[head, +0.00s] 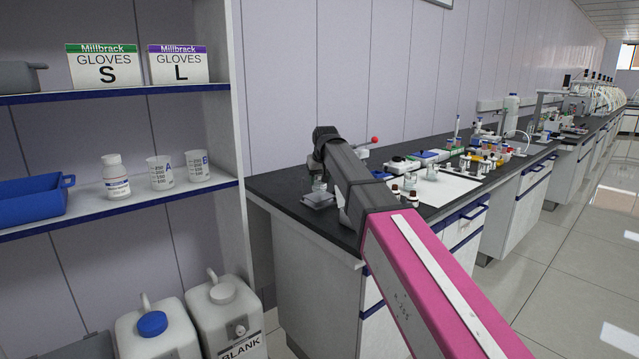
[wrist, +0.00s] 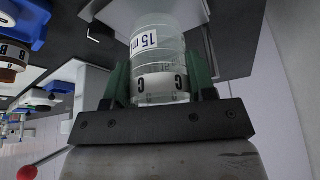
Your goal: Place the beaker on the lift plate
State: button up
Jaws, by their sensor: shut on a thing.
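My gripper (wrist: 160,78) is shut on a clear beaker (wrist: 158,52), with one green finger on each side of it. The beaker carries white labels reading "C" and "15 m…". In the head view the beaker (head: 318,184) shows small below my wrist, partly hidden by my arm. The lift plate (head: 319,201), a small grey square, lies under or just behind the beaker near the bench's left end. In the wrist view the plate (wrist: 196,12) shows beyond the beaker. I cannot tell whether the beaker touches the plate.
A red knob (head: 375,139) stands behind my arm. Small brown bottles (head: 396,190) and several instruments crowd the bench to the right. At left, a shelf (head: 100,216) holds beakers A (head: 160,172) and B (head: 198,166), a white bottle (head: 116,178) and a blue tray (head: 32,196).

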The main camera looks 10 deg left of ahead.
jog(key=shift+f, duration=0.6)
jog(key=o, duration=0.9)
jog(key=shift+f, duration=0.1)
jog(key=shift+o, duration=0.2)
jog(key=v, duration=1.2)
